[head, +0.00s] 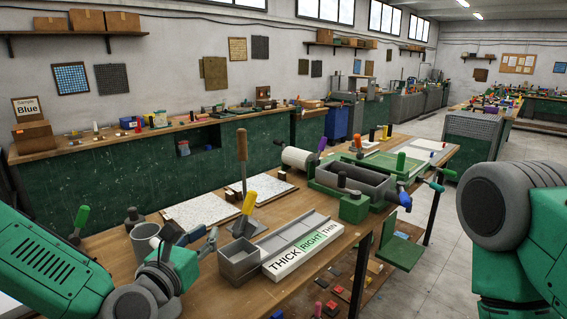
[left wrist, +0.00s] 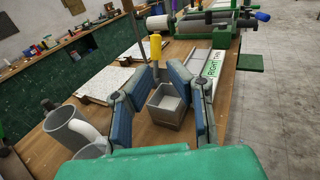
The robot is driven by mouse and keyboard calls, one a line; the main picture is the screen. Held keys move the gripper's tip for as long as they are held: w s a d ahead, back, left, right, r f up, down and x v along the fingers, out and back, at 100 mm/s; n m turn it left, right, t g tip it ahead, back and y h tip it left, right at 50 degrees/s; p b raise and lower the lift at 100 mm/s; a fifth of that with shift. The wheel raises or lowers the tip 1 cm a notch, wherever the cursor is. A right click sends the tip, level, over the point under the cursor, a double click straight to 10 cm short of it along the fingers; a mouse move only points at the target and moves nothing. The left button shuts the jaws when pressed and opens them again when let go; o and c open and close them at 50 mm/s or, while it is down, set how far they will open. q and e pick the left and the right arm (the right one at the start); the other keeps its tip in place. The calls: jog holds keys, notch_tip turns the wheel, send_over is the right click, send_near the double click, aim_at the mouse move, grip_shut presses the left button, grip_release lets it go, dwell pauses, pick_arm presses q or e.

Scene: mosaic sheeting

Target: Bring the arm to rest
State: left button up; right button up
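My left arm comes in from the lower left in the head view. Its left gripper (head: 192,236) is over the workbench (head: 112,250), beside a small grey open box (head: 239,261). In the left wrist view the blue-padded fingers of the left gripper (left wrist: 168,80) stand apart, with nothing held between them. The grey box (left wrist: 168,106) shows beyond and between the fingers. My right arm (head: 510,225) shows at the right edge of the head view, but its gripper is out of view.
A THICK/RIGHT/THIN tray (head: 305,243), a yellow-handled tool (head: 247,210), white speckled sheets (head: 201,209) and a grey cup (head: 144,240) stand near the left gripper. A green-framed grey trough (head: 352,182) lies farther along. Open floor (head: 440,270) is right of the bench.

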pick_arm(q)
jog(key=s+f+m+g+b, duration=0.25)
jog(key=s+f+m, duration=0.25)
jog(key=f, duration=0.4)
jog(key=s+f+m+g+b, duration=0.1)
jog(key=s+f+m+g, duration=0.2)
jog(key=s+f+m, duration=0.5)
jog(key=s+f+m+g+b, duration=0.2)
jog(key=f+m+g, duration=0.1)
jog(key=f, duration=0.8)
jog(key=s+a+f+m+g+y+b, duration=0.1)
jog(key=s+a+f+m+g+b, duration=0.1)
jog(key=s+a+f+m, duration=0.2)
jog(key=s+a+f+m+g+y+b, duration=0.2)
jog(key=s+f+m, duration=0.4)
jog(key=s, duration=0.3)
jog(key=s+a+f+m+g+y+b, duration=0.2)
jog(key=s+a+f+m+g, duration=0.2)
jog(key=s+a+f+m, duration=0.1)
jog(key=s+a+m, duration=0.1)
jog(key=s+m, duration=0.1)
jog(key=shift+s+a+f, duration=0.2)
jog(key=shift+s+a, duration=0.15)
